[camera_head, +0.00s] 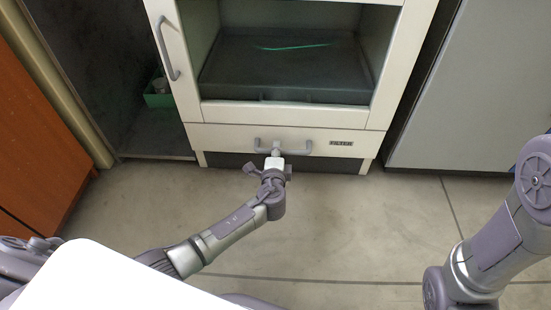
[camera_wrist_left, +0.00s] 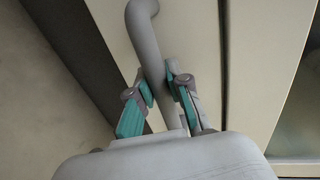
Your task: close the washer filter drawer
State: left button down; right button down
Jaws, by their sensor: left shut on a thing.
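The filter drawer (camera_head: 225,138) is the cream panel low on the front of the cream cabinet, with a dark label at its right. Its front looks about flush with the cabinet; I cannot tell if a small gap is left. The drawer has a grey bar handle (camera_head: 297,149), which also shows in the left wrist view (camera_wrist_left: 146,45). My left gripper (camera_head: 275,150) is at the middle of this handle. In the left wrist view its teal-padded fingers (camera_wrist_left: 160,92) stand on both sides of the bar, shut on it. My right gripper is out of view; only my right arm shows.
Above the drawer is a glass window (camera_head: 290,60) with a dark interior and a grey side handle (camera_head: 166,50). A dark open bay with a green box (camera_head: 158,98) is at left. A grey cabinet (camera_head: 480,90) stands at right. The floor in front is clear.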

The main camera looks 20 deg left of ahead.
pick_arm(q)
jog(key=c, duration=1.1)
grip_release()
jog(key=shift+w+a, duration=0.1)
jog(key=shift+w, duration=0.15)
jog(key=shift+s, duration=0.1)
jog(key=shift+s, duration=0.35)
jog(key=v, duration=0.6)
jog(key=shift+s+d+r, duration=0.15)
jog(key=shift+s+d, duration=0.1)
jog(key=shift+s, duration=0.1)
